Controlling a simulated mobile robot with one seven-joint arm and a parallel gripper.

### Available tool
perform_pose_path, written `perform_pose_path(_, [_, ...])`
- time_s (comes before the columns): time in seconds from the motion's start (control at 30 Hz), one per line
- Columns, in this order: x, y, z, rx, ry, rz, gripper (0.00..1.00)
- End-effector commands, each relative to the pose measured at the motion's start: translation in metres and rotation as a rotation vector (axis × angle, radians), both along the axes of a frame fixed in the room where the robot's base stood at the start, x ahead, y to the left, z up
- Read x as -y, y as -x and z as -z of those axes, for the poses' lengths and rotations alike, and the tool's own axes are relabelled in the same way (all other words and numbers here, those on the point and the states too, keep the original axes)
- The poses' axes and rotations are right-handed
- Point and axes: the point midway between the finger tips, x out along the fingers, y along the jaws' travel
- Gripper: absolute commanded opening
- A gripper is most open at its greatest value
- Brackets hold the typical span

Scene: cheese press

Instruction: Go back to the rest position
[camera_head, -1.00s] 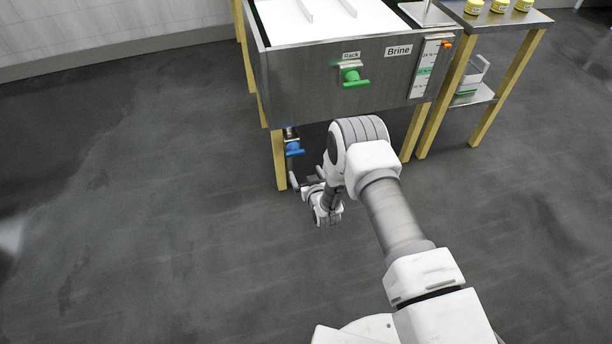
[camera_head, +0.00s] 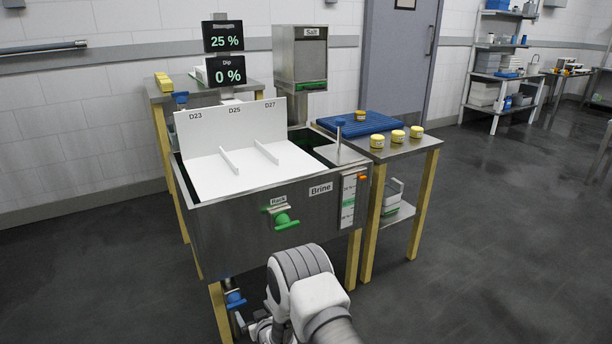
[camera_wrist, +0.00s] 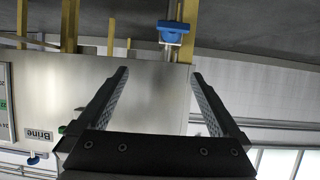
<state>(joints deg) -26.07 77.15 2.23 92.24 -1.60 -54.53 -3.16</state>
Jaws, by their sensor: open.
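My gripper (camera_wrist: 158,105) is open and empty in the wrist view, its two dark fingers spread apart. The steel front of the brine tank (camera_wrist: 150,85) lies beyond the fingers, and a blue valve handle (camera_wrist: 173,27) shows above them. In the head view my arm reaches forward at the bottom, low in front of the brine tank (camera_head: 240,238). My fingers are not visible there. The blue valve (camera_head: 234,299) sits under the tank, left of my arm. A green rack handle (camera_head: 285,222) is on the tank front, above my arm.
A side table (camera_head: 420,143) on the right carries yellow cheeses (camera_head: 397,136) and a blue mat (camera_head: 368,122). A salt dispenser (camera_head: 300,60) and display screens (camera_head: 224,70) stand behind the tank. Open floor (camera_head: 500,230) lies to the right.

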Motion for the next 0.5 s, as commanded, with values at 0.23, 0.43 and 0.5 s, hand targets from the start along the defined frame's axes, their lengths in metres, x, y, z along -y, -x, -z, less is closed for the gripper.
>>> perform_pose_path(0.23, [0.032, -0.035, -0.103, -0.064, 0.038, 0.06, 1.0])
perform_pose_path(0.43, [0.067, -0.039, -0.178, -0.126, 0.069, 0.108, 1.0])
perform_pose_path(0.5, [0.081, -0.037, -0.204, -0.146, 0.078, 0.127, 1.0])
